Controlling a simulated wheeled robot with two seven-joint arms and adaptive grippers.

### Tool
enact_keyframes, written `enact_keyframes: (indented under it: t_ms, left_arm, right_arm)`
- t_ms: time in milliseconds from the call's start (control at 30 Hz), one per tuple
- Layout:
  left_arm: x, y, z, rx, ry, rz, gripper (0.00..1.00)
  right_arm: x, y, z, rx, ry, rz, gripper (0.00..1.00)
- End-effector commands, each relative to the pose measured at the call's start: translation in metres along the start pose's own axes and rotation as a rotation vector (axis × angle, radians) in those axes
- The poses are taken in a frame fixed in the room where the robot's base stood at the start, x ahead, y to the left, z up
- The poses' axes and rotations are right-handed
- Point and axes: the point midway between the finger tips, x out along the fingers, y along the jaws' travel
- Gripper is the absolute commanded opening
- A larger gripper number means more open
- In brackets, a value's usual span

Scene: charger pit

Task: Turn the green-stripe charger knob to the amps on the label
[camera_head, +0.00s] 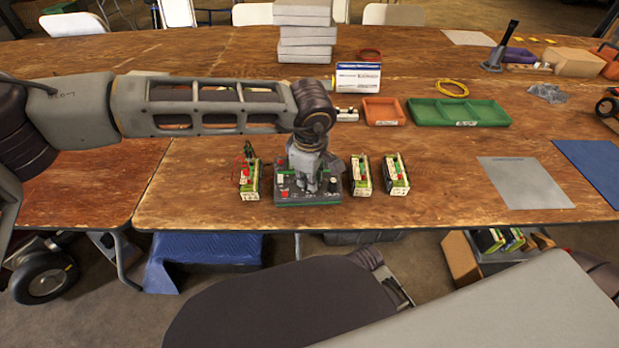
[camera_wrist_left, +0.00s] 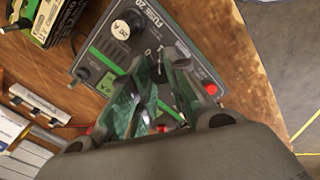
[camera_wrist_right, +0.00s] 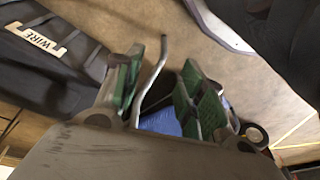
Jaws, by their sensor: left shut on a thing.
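The charger (camera_head: 308,197), a dark box with green markings, stands near the table's front edge between green-and-black batteries. In the left wrist view its panel (camera_wrist_left: 212,35) shows a green stripe (camera_wrist_left: 103,43), the print "FUSE 20", a round black dial (camera_wrist_left: 127,23), a small black knob (camera_wrist_left: 81,73), a lit green display (camera_wrist_left: 107,84) and a red button (camera_wrist_left: 211,89). My left gripper (camera_wrist_left: 163,68) reaches down onto the panel, shut on a dark knob that its fingers mostly hide. The knob's pointer cannot be read. My right gripper (camera_wrist_right: 158,80) is open and empty, low by the table.
Batteries stand left (camera_head: 249,180) and right (camera_head: 361,176) of the charger, another (camera_head: 396,174) beyond. Behind are an orange tray (camera_head: 384,111), a green tray (camera_head: 458,113) and a white-blue box (camera_head: 358,78). A grey mat (camera_head: 525,183) lies right.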

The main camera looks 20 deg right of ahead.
Motion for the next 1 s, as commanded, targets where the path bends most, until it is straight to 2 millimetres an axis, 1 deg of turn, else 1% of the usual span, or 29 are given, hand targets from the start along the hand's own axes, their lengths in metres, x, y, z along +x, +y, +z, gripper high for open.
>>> enact_keyframes:
  t_ms: [233,367,633,667,833,1000]
  left_arm:
    - [-0.0005,0.0006,-0.0005,0.062,0.001,0.001,0.00]
    - [-0.0008,0.0007,-0.0006,0.069,0.001,0.001,0.00]
    - [-0.0009,0.0008,-0.0006,0.069,0.001,0.001,0.00]
    - [-0.0009,0.0008,-0.0006,0.069,0.001,0.001,0.18]
    - [-0.0007,0.0006,-0.0005,0.069,0.000,0.001,0.40]
    - [-0.0004,0.0003,-0.0003,0.069,0.000,0.000,0.41]
  right_arm:
    - [-0.0049,-0.0010,-0.0031,-0.001,0.014,-0.002,0.40]
    - [-0.0080,-0.0011,-0.0062,-0.002,0.022,-0.002,0.40]
    - [-0.0067,-0.0008,-0.0059,-0.002,0.020,-0.001,0.40]
    - [-0.0064,-0.0007,-0.0057,-0.002,0.019,-0.001,0.40]
    - [-0.0055,-0.0006,-0.0051,-0.003,0.017,-0.001,0.40]
    - [-0.0052,-0.0005,-0.0051,-0.003,0.017,0.000,0.40]
